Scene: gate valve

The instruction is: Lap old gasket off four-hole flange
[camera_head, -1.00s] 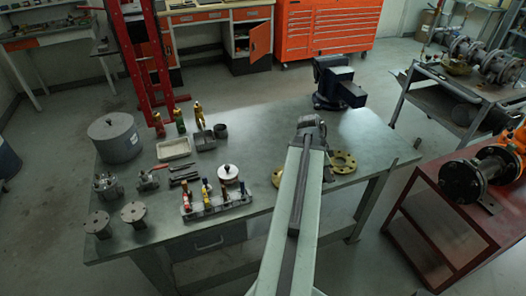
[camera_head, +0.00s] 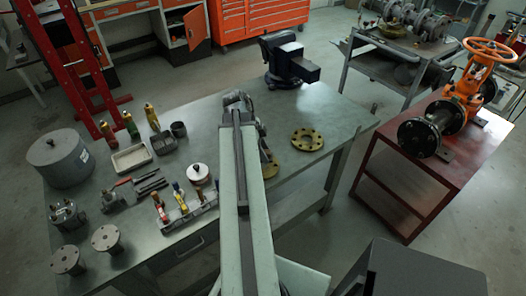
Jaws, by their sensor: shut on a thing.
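Two brass-coloured discs lie on the grey-green workbench (camera_head: 345,115). One flange-like disc (camera_head: 307,139) with holes round its rim lies flat right of my arm. The other disc (camera_head: 269,172) is partly covered by my arm. I cannot make out which is the four-hole flange, or any gasket. My gripper (camera_head: 238,100) is at the far end of my arm, above the bench and left of the clear disc. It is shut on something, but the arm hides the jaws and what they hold.
A blue-black vise (camera_head: 288,62) stands at the bench's back edge. Left of my arm are a rack of coloured-handled tools (camera_head: 183,207), a white-lidded pot (camera_head: 199,175), trays (camera_head: 131,158) and a grey drum (camera_head: 60,157). An orange-wheeled gate valve (camera_head: 465,92) sits on the red stand (camera_head: 455,160).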

